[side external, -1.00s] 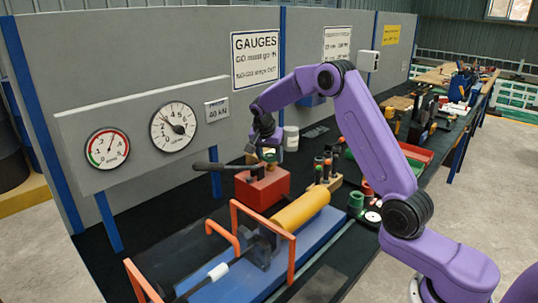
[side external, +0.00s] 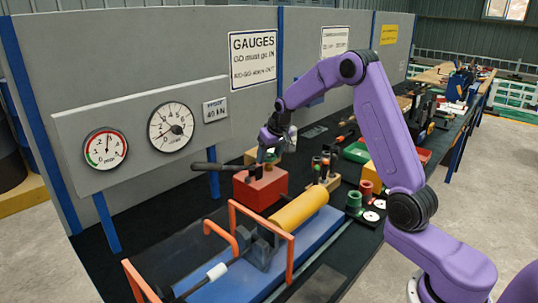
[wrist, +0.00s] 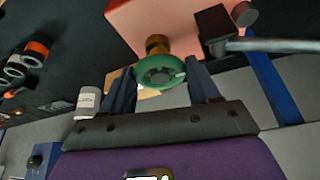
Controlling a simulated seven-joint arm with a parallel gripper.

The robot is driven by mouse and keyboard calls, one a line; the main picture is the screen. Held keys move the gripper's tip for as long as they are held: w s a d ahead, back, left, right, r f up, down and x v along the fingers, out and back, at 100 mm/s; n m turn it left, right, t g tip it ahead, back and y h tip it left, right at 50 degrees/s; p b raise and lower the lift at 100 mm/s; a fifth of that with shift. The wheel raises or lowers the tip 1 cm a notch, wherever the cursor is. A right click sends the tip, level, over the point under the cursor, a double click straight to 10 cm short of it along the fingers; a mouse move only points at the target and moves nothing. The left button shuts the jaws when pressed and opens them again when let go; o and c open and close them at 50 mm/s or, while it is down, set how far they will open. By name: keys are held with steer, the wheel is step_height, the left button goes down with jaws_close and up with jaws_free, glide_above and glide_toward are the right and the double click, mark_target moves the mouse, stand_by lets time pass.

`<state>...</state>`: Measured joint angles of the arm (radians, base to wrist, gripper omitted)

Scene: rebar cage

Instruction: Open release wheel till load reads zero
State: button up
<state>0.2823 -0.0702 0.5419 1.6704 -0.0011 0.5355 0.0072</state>
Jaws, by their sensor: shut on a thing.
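The green release wheel (wrist: 160,70) sits on a brass stem on the red pump block (wrist: 150,20). In the wrist view my gripper (wrist: 163,84) is shut on the wheel, one finger on each side. In the side view my gripper (side external: 268,150) is at the top of the red block (side external: 260,188) and mostly hides the wheel. The large load gauge (side external: 172,126) has its dark needle toward the lower left; the exact reading is too small to tell. The smaller red-and-green gauge (side external: 105,148) is left of it.
A black pump lever (side external: 207,166) sticks out left of the red block. A yellow cylinder (side external: 300,208) lies on the blue bed (side external: 235,280) behind orange guard bars (side external: 290,255). A grey panel stands behind.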

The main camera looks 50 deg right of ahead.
steer(key=n+y, duration=0.1)
steer(key=n, duration=0.3)
steer(key=shift+d+y, duration=0.15)
steer(key=shift+y, duration=0.25)
steer(key=n+y, duration=0.1)
steer(key=n, duration=0.4)
steer(key=shift+w+d+g+y, duration=0.1)
steer(key=shift+d+g+y, duration=0.05)
steer(key=shift+g+y, duration=0.2)
steer(key=n+g+y, duration=0.1)
steer(key=n, duration=0.3)
steer(key=shift+w+n, duration=0.1)
steer(key=shift+n, duration=0.2)
steer(key=shift+w+d+n+g+y, duration=0.1)
steer(key=shift+n+g+y, duration=0.25)
steer(key=shift+n, duration=0.75)
steer(key=shift+d+n+g+y, duration=0.1)
steer(key=shift+n+g, duration=0.4)
steer(key=shift+n, duration=0.6)
steer(key=o, duration=1.1)
steer(key=shift+a, duration=0.1)
steer(key=shift+c, duration=0.2)
steer(key=w+v, duration=0.1)
steer(key=v, duration=1.1)
steer(key=shift+s, duration=0.45)
steer(key=shift+a, duration=0.1)
